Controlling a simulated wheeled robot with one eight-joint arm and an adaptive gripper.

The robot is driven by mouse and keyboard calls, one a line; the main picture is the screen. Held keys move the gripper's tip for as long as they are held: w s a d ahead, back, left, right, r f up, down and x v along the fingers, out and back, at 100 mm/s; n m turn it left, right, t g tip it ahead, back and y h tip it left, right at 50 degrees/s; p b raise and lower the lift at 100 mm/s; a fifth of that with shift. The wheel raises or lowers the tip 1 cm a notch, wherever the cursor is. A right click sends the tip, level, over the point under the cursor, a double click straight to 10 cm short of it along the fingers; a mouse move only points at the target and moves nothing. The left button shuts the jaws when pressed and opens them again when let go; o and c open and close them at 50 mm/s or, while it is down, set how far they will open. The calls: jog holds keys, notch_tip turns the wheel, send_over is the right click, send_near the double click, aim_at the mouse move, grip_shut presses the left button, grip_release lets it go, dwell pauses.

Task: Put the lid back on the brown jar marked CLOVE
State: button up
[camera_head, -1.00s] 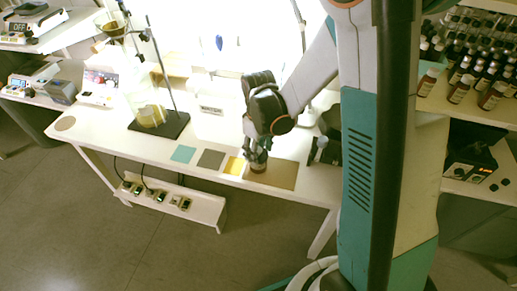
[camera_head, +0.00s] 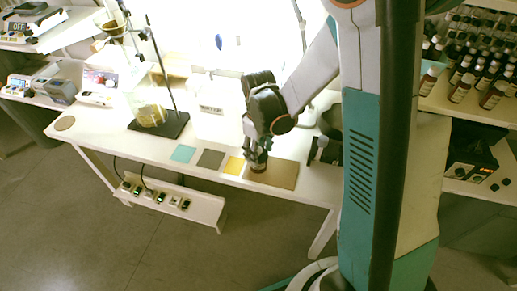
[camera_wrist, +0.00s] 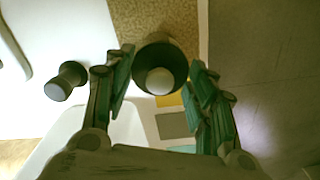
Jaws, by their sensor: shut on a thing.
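My gripper (camera_head: 257,152) points down over the left end of the brown mat (camera_head: 283,176) on the white table. In the wrist view my gripper (camera_wrist: 160,75) has its fingers on both sides of a dark round piece (camera_wrist: 160,50), which has a pale disc in its middle. A small brown body (camera_head: 258,167) shows under the fingers in the head view and looks like the jar. The fingers hide much of it. I cannot read a CLOVE label or tell the lid from the jar where they meet.
A dark waisted piece with a grey round end (camera_wrist: 67,80) stands near the gripper. Yellow (camera_head: 233,166), grey (camera_head: 211,159) and teal (camera_head: 183,153) squares lie to the left. A stand (camera_head: 172,124) is farther left. Bottles (camera_head: 492,95) fill the right shelf.

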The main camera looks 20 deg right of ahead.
jog(key=o, duration=0.9)
jog(key=shift+o, duration=0.2)
jog(key=o, duration=0.5)
jog(key=shift+r+p, duration=2.45)
jog(key=shift+r, duration=1.1)
